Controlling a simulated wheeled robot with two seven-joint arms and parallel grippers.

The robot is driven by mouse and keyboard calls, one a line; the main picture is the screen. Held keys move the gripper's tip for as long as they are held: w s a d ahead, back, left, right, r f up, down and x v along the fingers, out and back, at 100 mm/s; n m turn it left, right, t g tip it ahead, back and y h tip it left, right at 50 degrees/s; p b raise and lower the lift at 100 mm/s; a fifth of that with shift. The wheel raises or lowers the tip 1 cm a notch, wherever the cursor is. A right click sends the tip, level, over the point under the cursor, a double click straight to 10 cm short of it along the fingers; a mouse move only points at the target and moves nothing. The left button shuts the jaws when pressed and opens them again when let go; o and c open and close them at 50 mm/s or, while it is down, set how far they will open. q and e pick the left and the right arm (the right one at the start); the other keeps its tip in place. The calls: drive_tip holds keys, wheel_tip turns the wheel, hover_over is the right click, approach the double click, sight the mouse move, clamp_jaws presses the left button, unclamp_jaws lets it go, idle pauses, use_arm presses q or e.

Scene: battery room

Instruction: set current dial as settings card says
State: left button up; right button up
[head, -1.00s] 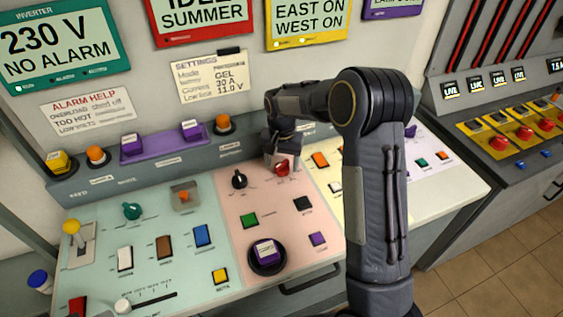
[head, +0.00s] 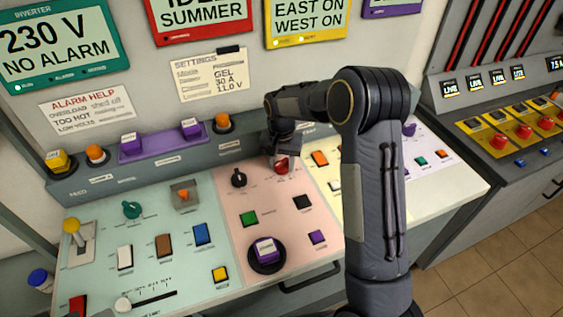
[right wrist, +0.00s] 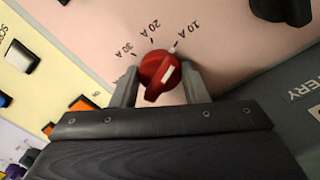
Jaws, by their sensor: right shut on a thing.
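The settings card (head: 211,76) on the back wall reads GEL, 30 A and 11.0 V. The red current dial (head: 281,166) sits at the top of the pink panel and also shows in the right wrist view (right wrist: 160,72). Marks of 10 A, 20 A, 30 A and one partly hidden mark ring it. Its white stripe appears to point toward 10 A. My right gripper (right wrist: 158,84) is shut on the dial, one finger on each side; in the head view it (head: 282,156) reaches the dial from above. My left gripper is out of view.
A black knob (head: 239,178) is left of the dial, and a black button (head: 302,202) and a green button (head: 249,219) are below it. An orange switch (head: 320,158) is close on the right. My right arm hides part of the yellow panel.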

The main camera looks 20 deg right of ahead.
drive_tip(key=n, duration=0.4)
drive_tip(key=shift+b, duration=0.4)
drive_tip(key=n, duration=0.4)
drive_tip(key=shift+n, duration=0.3)
drive_tip(key=n, duration=0.4)
drive_tip(key=shift+n+b, duration=0.3)
drive_tip(key=n, duration=0.4)
drive_tip(key=shift+n, duration=0.3)
drive_tip(key=o, duration=1)
drive_tip(key=shift+r, duration=0.1)
